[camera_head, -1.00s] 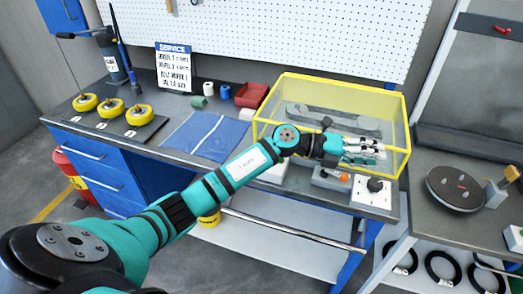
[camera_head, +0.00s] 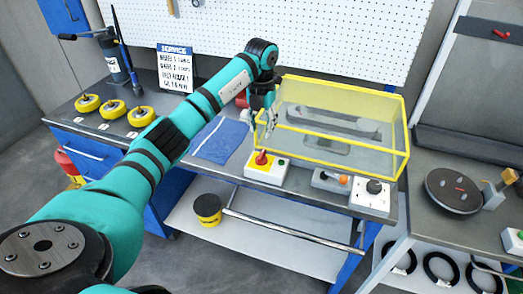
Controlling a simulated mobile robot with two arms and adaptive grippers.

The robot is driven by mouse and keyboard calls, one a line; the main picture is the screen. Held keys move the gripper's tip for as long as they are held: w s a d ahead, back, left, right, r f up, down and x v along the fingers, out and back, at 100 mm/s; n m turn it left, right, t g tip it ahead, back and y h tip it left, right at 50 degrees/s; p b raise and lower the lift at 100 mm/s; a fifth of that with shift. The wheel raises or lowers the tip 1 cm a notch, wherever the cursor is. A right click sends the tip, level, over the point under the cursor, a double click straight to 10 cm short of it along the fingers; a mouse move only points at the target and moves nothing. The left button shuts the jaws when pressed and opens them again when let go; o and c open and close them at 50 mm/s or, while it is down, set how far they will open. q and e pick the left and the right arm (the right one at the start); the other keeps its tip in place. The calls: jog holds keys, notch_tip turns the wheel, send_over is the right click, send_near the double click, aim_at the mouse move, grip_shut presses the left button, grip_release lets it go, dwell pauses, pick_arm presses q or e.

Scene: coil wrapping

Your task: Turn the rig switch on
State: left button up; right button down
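A white switch box (camera_head: 270,176) with a red rotary knob (camera_head: 263,159) on a yellow plate and a small green spot stands at the bench's front edge. It best fits the rig switch, though no label is readable. My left gripper (camera_head: 267,137) points down just above and behind the red knob, by the left end of the yellow-framed clear guard (camera_head: 342,148). It appears empty and apart from the knob; its finger spacing is unclear. Whether the switch is on cannot be told. My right gripper is not in view.
A grey box with an orange knob (camera_head: 343,180) and a white box with a black knob (camera_head: 374,187) stand to the right of the switch. Yellow rolls (camera_head: 112,110) lie at left. A blue cloth (camera_head: 222,139) lies beneath my arm.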

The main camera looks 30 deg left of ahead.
aim_at(261, 154)
pick_arm(q)
notch_tip(261, 154, down, 11)
jog(key=p, duration=0.2)
jog(key=shift+p, duration=0.3)
jog(key=shift+c, duration=0.7)
grip_shut()
